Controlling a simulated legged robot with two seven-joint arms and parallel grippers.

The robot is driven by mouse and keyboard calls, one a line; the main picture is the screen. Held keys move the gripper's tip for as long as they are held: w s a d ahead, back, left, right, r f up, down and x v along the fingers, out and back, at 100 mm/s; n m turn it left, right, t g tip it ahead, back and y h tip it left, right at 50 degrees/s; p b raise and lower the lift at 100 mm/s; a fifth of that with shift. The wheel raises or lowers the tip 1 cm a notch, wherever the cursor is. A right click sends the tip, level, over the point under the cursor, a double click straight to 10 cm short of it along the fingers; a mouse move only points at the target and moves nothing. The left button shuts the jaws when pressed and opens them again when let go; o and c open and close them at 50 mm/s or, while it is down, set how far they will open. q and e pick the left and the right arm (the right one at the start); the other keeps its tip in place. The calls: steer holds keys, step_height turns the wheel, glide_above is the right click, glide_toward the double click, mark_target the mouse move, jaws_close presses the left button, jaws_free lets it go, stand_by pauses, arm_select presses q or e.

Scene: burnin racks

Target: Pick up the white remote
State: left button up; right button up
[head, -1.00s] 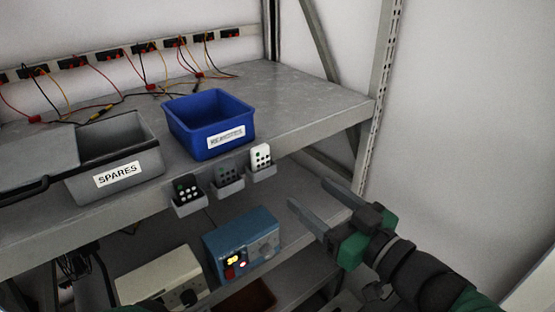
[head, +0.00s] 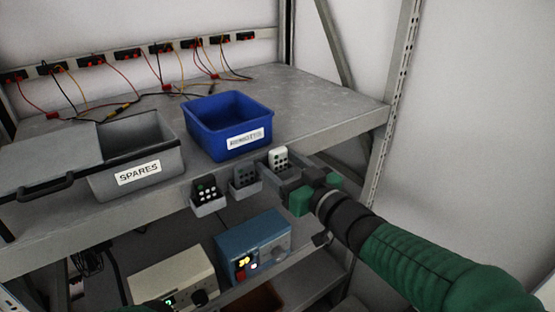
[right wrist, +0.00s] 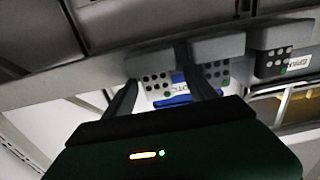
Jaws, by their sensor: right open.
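The white remote (head: 279,157) stands upright in the rightmost of three small grey holders on the shelf's front edge. In the right wrist view the white remote (right wrist: 156,88) appears upside down between my finger lines. My right gripper (head: 278,180) is open, its fingers at the white remote's holder and partly hiding it; the fingers also show in the right wrist view (right wrist: 158,72). I cannot tell whether they touch the remote.
A grey remote (head: 244,176) and a black remote (head: 206,191) stand in the holders to the left. A blue bin (head: 215,139) and a grey SPARES bin (head: 160,182) sit on the shelf (head: 325,112). A blue instrument (head: 240,248) is below.

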steer(key=shift+w+a+f, duration=0.1)
steer(key=shift+a, duration=0.15)
steer(key=shift+c, duration=0.7)
steer(key=shift+a, duration=0.2)
steer(key=shift+c, duration=1.2)
steer(key=shift+d, duration=0.15)
steer(key=shift+c, duration=1.2)
steer(key=shift+d, duration=0.75)
steer(key=c, duration=0.5)
steer(key=shift+d, duration=0.15)
jaws_close()
arm_select(q)
steer(key=shift+w+d, duration=0.2)
